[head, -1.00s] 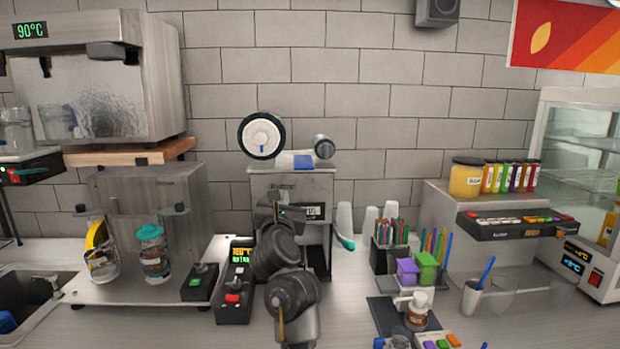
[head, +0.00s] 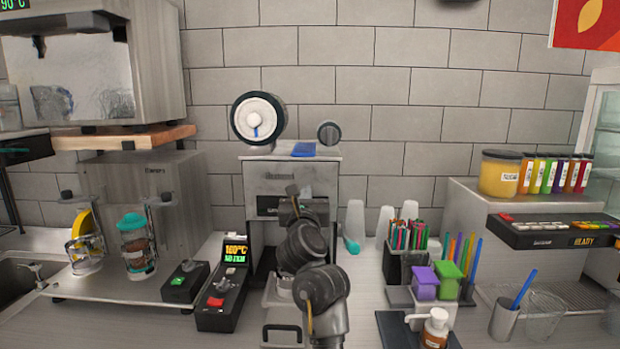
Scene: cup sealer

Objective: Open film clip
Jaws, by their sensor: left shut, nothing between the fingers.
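The cup sealer (head: 262,180) is a grey metal box at the middle of the counter, against the tiled wall. A large white film roll (head: 254,118) with a dark rim stands above its left side, with a small blue mark near its hub. A small dark roller (head: 329,133) is above its right side. A blue piece (head: 303,149) lies on top between them; I cannot tell which blue part is the film clip. My left gripper (head: 292,192) is shut and empty in front of the sealer's upper front, below the blue piece. Its arm hides part of the sealer's front. My right gripper is not in view.
A control box (head: 222,300) with a lit display stands left of the sealer. A tray with a dark handle (head: 281,328) sticks out below it. Free wall space lies above the rollers.

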